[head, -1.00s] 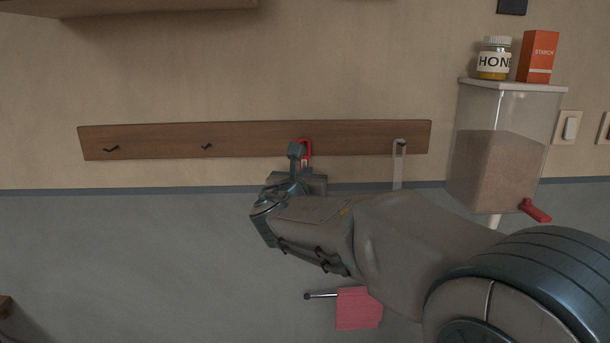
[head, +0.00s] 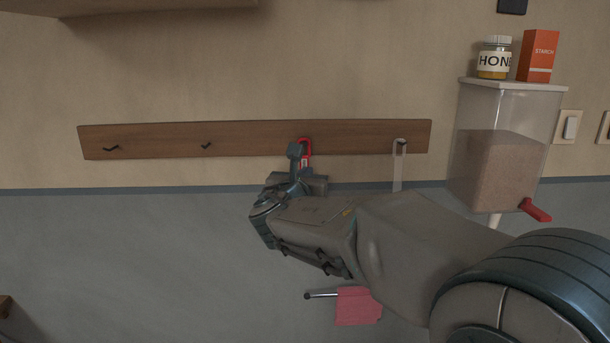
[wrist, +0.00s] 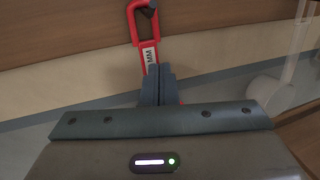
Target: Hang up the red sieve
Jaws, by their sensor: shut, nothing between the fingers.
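The red sieve's handle (head: 308,146) is at the third hook of the wooden rail, counting from the left. In the wrist view its red end loop (wrist: 131,22) is around the dark hook (wrist: 151,7), and a white label is on the handle below. The sieve's lower part is hidden behind my gripper. My gripper (head: 295,152) is just in front of the handle, and its fingers (wrist: 159,84) are shut together with nothing between them. Whether the fingers touch the handle I cannot tell.
The wooden rail (head: 250,136) has two free hooks at the left. A pale translucent utensil (head: 398,172) hangs from the right hook, close by. A grain dispenser (head: 490,170) with a honey jar (head: 494,58) and starch box (head: 538,57) stands right.

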